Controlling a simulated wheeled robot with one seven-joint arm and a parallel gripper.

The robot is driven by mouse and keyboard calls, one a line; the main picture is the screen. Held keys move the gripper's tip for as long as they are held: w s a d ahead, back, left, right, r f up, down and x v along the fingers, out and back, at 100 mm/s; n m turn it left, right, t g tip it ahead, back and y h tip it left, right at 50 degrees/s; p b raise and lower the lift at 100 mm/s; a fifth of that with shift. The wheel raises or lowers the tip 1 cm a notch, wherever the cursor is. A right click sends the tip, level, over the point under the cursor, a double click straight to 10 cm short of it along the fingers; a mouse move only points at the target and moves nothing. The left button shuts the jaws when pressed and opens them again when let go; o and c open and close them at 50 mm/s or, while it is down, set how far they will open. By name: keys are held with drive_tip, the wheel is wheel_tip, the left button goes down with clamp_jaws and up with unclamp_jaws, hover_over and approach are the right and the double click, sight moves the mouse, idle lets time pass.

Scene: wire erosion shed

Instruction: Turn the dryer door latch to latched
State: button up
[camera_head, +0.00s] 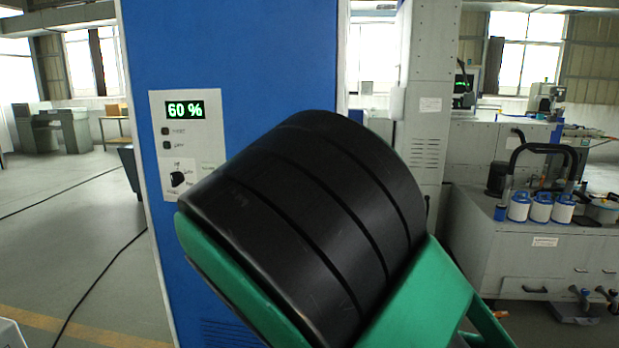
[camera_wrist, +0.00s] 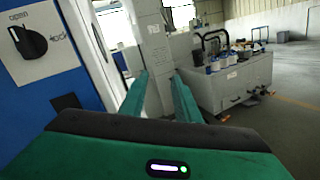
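A black round latch knob (camera_wrist: 30,42) sits on a white plate at the upper left of the wrist view, with "OPEN" above it and "lock" to its right. A pale mark on the knob is at its upper left, on the OPEN side. The plate is on a blue cabinet, the dryer (camera_head: 245,60), which fills the middle of the head view. My gripper (camera_wrist: 161,78) is open and empty, its two green fingers apart. The knob is left of the fingers and not touched by them. In the head view my arm hides the gripper and part of the cabinet.
The cabinet's control panel (camera_head: 187,142) shows "60 %", two buttons and a small black dial (camera_head: 177,180); I cannot tell its setting. A grey workbench (camera_head: 540,250) with blue-and-white containers stands at right. The floor (camera_head: 75,235) left of the cabinet is open, with cables on it.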

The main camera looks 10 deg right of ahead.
drive_tip(key=s+a+r+n+t+y, duration=0.1)
drive_tip(key=a+r+n+t+y, duration=0.25)
drive_tip(key=a, duration=0.45)
drive_tip(key=s+a+r+n+t+y, duration=0.25)
drive_tip(key=a+n, duration=0.25)
drive_tip(key=a, duration=0.4)
drive_tip(key=x, duration=1.1)
drive_tip(key=shift+w+d+r+h, duration=0.2)
drive_tip(key=shift+w+h, duration=0.1)
clamp_jaws()
